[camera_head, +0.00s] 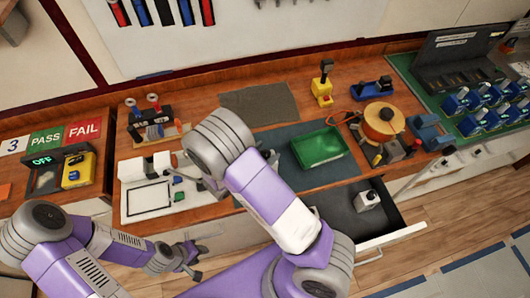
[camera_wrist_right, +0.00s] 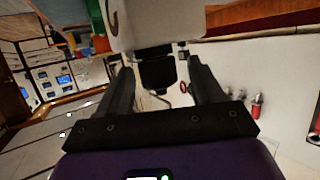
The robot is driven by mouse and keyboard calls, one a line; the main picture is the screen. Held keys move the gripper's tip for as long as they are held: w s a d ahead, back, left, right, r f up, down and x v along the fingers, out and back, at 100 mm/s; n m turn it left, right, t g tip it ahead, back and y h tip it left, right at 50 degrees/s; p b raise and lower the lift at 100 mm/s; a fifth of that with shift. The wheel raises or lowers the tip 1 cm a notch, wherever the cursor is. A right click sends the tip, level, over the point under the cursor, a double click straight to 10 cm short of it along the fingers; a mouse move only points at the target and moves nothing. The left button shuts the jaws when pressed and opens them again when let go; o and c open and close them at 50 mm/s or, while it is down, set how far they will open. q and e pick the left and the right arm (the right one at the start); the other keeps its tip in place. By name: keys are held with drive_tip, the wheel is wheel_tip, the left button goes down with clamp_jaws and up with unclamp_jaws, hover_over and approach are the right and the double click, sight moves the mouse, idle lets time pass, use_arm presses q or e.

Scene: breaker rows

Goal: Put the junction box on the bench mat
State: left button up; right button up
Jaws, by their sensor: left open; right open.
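A small pale box with a dark spot, which looks like the junction box (camera_head: 367,201), sits in the open drawer (camera_head: 335,212) at the right of the head view. A dark mat, which looks like the bench mat (camera_head: 282,148), lies mid-bench, partly hidden by my right arm. My left gripper (camera_head: 193,262) is open and empty, low in front of the bench. My right gripper (camera_wrist_right: 160,75) is open; in the head view it is largely hidden by its own wrist, above the bench left of the mat. In the wrist view a white body with a black part shows beyond its fingers.
A green tray (camera_head: 319,147) stands on the dark mat. A grey mat (camera_head: 259,104) lies behind it. A white fixture (camera_head: 150,197) stands at left, and an orange spool (camera_head: 382,121) with tools at right. The open drawer juts out from the bench front.

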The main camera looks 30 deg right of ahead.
drive_tip(key=v, duration=1.2)
drive_tip(key=shift+s, duration=0.1)
